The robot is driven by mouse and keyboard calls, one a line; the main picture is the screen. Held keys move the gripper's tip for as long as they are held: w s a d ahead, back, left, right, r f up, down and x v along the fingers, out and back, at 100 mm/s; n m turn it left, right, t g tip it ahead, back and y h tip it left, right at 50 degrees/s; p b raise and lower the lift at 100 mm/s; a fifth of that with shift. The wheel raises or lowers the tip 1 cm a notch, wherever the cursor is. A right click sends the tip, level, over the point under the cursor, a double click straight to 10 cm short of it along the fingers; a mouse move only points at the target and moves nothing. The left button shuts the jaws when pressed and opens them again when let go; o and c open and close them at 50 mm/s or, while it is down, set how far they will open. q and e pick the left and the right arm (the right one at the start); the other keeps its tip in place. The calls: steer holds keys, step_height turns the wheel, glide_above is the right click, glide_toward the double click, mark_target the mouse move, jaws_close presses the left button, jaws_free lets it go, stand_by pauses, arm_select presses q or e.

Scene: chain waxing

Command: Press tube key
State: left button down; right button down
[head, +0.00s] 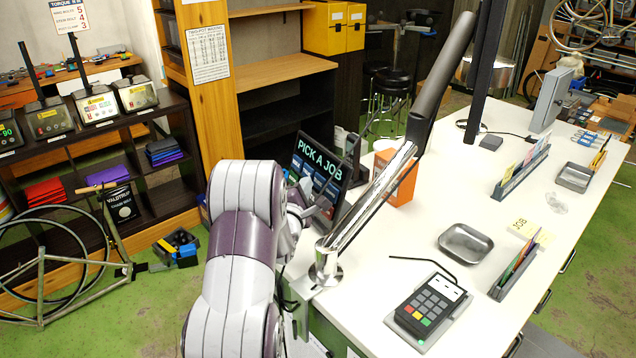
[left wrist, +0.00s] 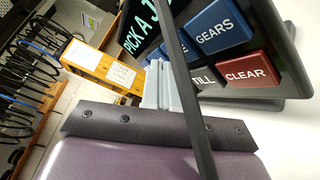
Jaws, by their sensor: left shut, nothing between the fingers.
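The job terminal (head: 320,165) stands tilted at the left end of the white bench, its screen reading "PICK A JOB". In the left wrist view its keypad shows a blue GEARS key (left wrist: 219,30), a red CLEAR key (left wrist: 247,72) and a dark TILL key (left wrist: 203,82). A partly hidden blue key (left wrist: 181,49) shows only a final "E", so I cannot read its full name. My left gripper (head: 318,203) is shut and empty, right in front of the terminal. Its fingertips (left wrist: 160,66) overlap the keypad's edge in the left wrist view; contact cannot be told. My right gripper is out of view.
A dark thin bar (left wrist: 186,90) crosses the left wrist view before the keys. A metal post (head: 375,198) rises from a clamp at the bench edge. An orange box (head: 396,178) stands behind it. A card reader (head: 430,306) and metal tray (head: 466,243) lie on the bench (head: 365,300).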

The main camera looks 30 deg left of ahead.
arm_select(q)
steer(key=shift+w+d+f+b, duration=0.1)
steer(key=shift+w+d+b, duration=0.05)
steer(key=shift+w+b, duration=0.2)
steer(key=shift+w+d+f, duration=0.15)
steer(key=shift+w, duration=0.2)
stand_by(0.7)
stand_by(0.4)
steer(key=shift+s+a+r, duration=0.15)
steer(key=shift+s, duration=0.25)
steer(key=shift+s+a+r, duration=0.1)
steer(key=shift+s+a, duration=0.05)
steer(key=shift+s, duration=0.2)
steer(key=s, duration=0.1)
steer(key=s+a+r, duration=0.1)
steer(key=s, duration=0.1)
steer(key=s+a, duration=0.1)
steer(key=shift+s+r, duration=0.15)
stand_by(0.7)
